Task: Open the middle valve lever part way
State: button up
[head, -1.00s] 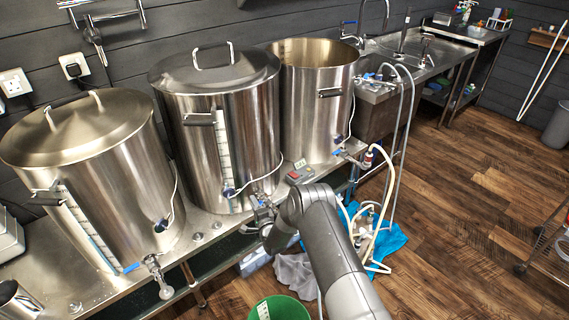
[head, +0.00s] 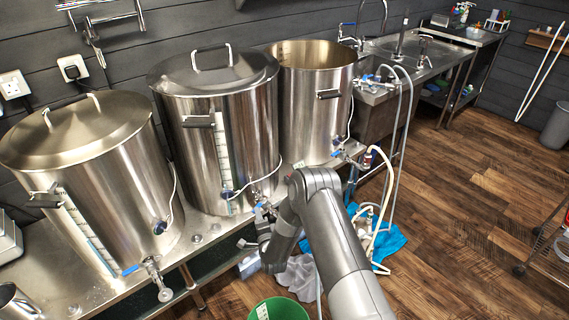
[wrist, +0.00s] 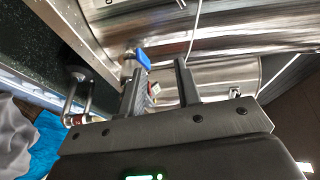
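The middle kettle (head: 235,130) is a tall lidded steel pot. Its valve, with a blue lever (head: 262,206), sits low on its front right, just above my gripper (head: 248,244) in the head view. In the wrist view the blue lever (wrist: 143,57) is ahead of the fingertips, close to the left finger's tip. My gripper (wrist: 160,77) has its two fingers apart, with nothing held between them. Whether a finger touches the valve cannot be told. My arm hides part of the bench edge beside the valve.
A left kettle (head: 95,170) and an open right kettle (head: 315,110) flank the middle one, each with its own valve. A green bucket (head: 279,309), a grey cloth (head: 298,277) and a blue cloth (head: 390,240) lie below. Hoses hang at the right.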

aim_at(260, 205)
jog(key=w+d+r+n+g+h, duration=0.1)
jog(key=d+r+n, duration=0.2)
jog(key=r, duration=0.9)
jog(key=w+d+r+n+g+h, duration=0.1)
jog(key=d+r, duration=0.5)
jog(key=r, duration=0.7)
jog(key=shift+w+d+n+g, duration=0.25)
jog(key=shift+w+n+g, duration=0.3)
jog(key=shift+n+g, duration=0.4)
jog(key=shift+f, duration=0.1)
jog(key=shift+c, duration=0.4)
